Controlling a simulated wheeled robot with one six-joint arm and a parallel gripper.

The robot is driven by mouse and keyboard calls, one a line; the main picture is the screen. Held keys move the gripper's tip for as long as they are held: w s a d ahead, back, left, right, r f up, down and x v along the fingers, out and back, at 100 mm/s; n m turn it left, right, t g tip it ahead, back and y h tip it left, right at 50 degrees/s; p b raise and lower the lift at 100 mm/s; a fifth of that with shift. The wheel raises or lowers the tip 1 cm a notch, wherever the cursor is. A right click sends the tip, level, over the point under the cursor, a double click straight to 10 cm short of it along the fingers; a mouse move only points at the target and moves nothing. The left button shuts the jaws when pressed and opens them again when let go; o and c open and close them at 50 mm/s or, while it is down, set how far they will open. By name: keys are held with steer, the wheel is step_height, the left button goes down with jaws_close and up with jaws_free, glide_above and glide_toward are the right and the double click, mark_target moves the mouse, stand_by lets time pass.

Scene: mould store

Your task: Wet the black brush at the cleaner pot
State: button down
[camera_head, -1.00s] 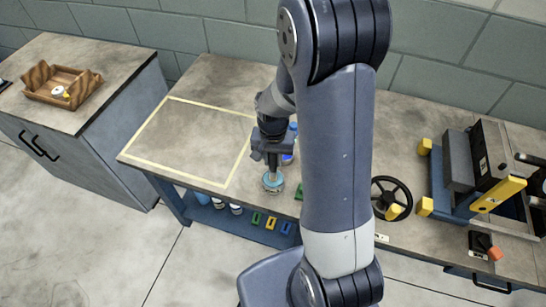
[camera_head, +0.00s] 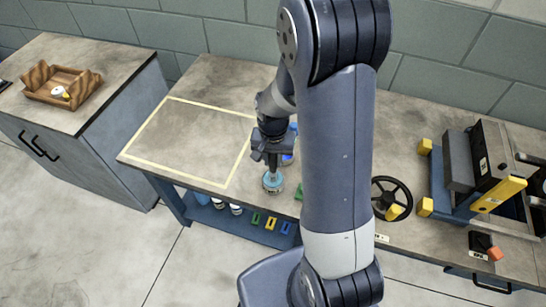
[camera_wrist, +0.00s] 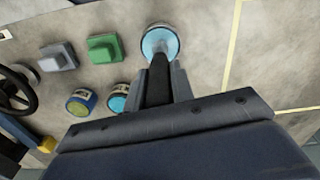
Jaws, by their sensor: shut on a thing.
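An open pot with light blue contents (camera_head: 272,187) stands near the front edge of the bench, just right of the taped area. It also shows at the top of the wrist view (camera_wrist: 160,34). My gripper (camera_head: 270,160) is above this pot, pointing down. In the wrist view my gripper (camera_wrist: 158,88) is shut on the black brush (camera_wrist: 159,70), whose dark handle shows between the fingers. The brush points down at the pot and overlaps its opening.
A blue-and-yellow jar (camera_wrist: 80,103) and a cyan-topped jar (camera_wrist: 118,103) stand close by, with green (camera_wrist: 104,48) and grey (camera_wrist: 58,56) blocks. A black handwheel (camera_head: 391,198) is further right. The taped rectangle (camera_head: 190,140) on the left is empty.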

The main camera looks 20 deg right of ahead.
steer(key=shift+r+p, duration=2.45)
steer(key=shift+r, duration=1.05)
steer(key=shift+w+f, duration=0.1)
